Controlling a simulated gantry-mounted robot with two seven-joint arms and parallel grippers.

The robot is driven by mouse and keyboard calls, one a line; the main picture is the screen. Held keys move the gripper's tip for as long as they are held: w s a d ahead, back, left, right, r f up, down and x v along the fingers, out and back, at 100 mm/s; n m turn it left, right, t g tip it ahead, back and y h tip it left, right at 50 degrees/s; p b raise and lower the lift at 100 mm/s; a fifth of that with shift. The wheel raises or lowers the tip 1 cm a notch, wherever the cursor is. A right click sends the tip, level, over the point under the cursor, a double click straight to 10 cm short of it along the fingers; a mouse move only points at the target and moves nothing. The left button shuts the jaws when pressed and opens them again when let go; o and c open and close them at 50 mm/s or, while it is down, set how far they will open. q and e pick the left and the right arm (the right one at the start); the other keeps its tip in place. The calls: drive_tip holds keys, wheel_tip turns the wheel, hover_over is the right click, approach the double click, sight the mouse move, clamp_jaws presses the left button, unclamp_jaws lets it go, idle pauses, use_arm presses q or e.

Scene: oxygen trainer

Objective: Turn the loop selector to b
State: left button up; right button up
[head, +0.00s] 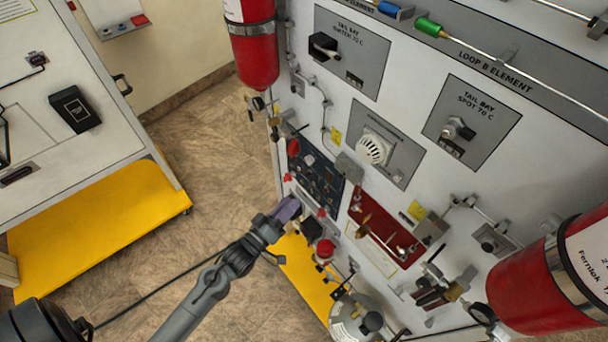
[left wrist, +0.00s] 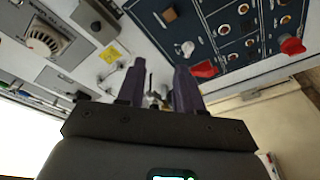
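No label reading loop selector can be read, so I cannot tell which control it is. A dark blue control panel (head: 318,178) with small knobs and red handles is on the white trainer's front; it also shows in the left wrist view (left wrist: 222,30). A red panel (head: 381,226) with brass and metal fittings is right of it. My left gripper (head: 288,208) is in front of the trainer, below the blue panel. In the left wrist view its two purple fingers (left wrist: 161,82) are apart. Small metal fittings show between them, but contact cannot be told. My right gripper is not in view.
Red cylinders stand at the upper left (head: 253,50) and lower right (head: 545,275) of the trainer. A white cabinet (head: 85,165) stands left; open floor (head: 225,150) lies between.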

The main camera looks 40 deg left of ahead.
use_arm(q)
drive_tip(key=w+a+f+n+t+y+b, duration=0.1)
drive_tip(key=w+a+f+b, duration=0.15)
drive_tip(key=a+f, duration=0.2)
approach(309, 160)
drive_tip(key=f+x, duration=0.1)
drive_tip(key=x, duration=0.4)
drive_tip(key=shift+w+r+n+t+y+b, duration=0.15)
drive_tip(key=shift+w+r+t+y, duration=0.05)
drive_tip(key=shift+w, duration=0.4)
drive_tip(key=shift+w+r+n+t+y+b, duration=0.15)
drive_tip(key=shift+w+r+t+y, duration=0.05)
drive_tip(key=shift+w, duration=0.45)
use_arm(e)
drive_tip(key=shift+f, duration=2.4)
use_arm(q)
drive_tip(key=shift+c, duration=0.2)
clamp_jaws()
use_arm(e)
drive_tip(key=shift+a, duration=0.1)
